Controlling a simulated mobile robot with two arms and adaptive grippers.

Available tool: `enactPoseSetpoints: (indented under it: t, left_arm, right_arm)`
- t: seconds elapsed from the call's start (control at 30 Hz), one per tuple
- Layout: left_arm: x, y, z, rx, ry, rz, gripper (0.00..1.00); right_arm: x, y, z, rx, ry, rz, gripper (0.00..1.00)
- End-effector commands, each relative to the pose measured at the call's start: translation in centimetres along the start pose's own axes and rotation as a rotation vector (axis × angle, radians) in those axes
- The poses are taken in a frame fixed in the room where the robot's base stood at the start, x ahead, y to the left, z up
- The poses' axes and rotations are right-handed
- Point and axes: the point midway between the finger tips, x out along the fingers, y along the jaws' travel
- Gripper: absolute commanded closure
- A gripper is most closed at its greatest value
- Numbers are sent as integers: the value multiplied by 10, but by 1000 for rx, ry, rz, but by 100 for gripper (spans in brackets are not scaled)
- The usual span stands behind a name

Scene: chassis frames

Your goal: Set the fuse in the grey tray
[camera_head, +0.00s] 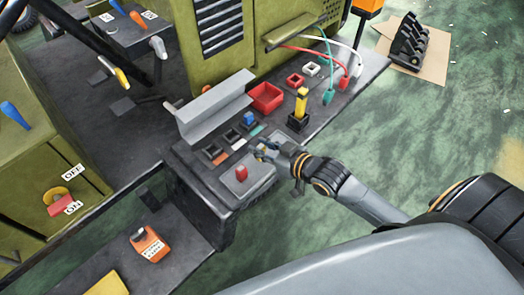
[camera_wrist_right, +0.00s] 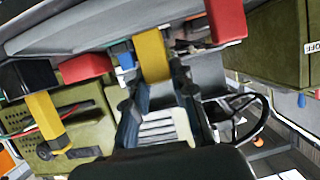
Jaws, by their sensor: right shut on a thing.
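My right gripper (camera_head: 267,151) is over the front part of the dark bench, its fingers closed around a small yellow piece, which looks like the fuse. In the right wrist view the yellow fuse (camera_wrist_right: 152,55) sits between the two fingers (camera_wrist_right: 158,100). A long grey angled, tray-like piece (camera_head: 213,105) stands at the bench's back edge, left of the gripper. A flat grey block (camera_head: 250,187) with a red piece (camera_head: 241,173) on it is at the front end, just below the gripper. I cannot tell which of these is the grey tray. My left gripper is not in view.
Dark slots and a blue piece (camera_head: 249,118) lie between the grey angled piece and the gripper. A red bin (camera_head: 266,97) and a black block with an upright yellow lever (camera_head: 301,103) stand farther along. Cables (camera_head: 328,95) hang beyond. The green floor on the right is mostly open.

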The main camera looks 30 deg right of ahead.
Motion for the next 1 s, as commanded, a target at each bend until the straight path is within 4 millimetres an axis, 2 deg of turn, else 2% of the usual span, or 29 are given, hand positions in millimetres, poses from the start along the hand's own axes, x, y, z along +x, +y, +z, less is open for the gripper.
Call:
enactPoseSetpoints:
  t: [0.13,0.5,0.53,0.63,1.0]
  left_arm:
    - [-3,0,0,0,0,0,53]
    - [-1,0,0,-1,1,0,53]
    - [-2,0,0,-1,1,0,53]
    - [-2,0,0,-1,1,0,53]
    - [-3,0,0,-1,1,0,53]
  right_arm:
    - [6,-1,16,1,-2,-1,97]
    - [8,-1,21,0,-1,-1,97]
    - [8,-1,20,0,-1,-1,71]
    - [7,-1,20,0,-1,-1,53]
    - [5,-1,18,0,-2,-1,53]
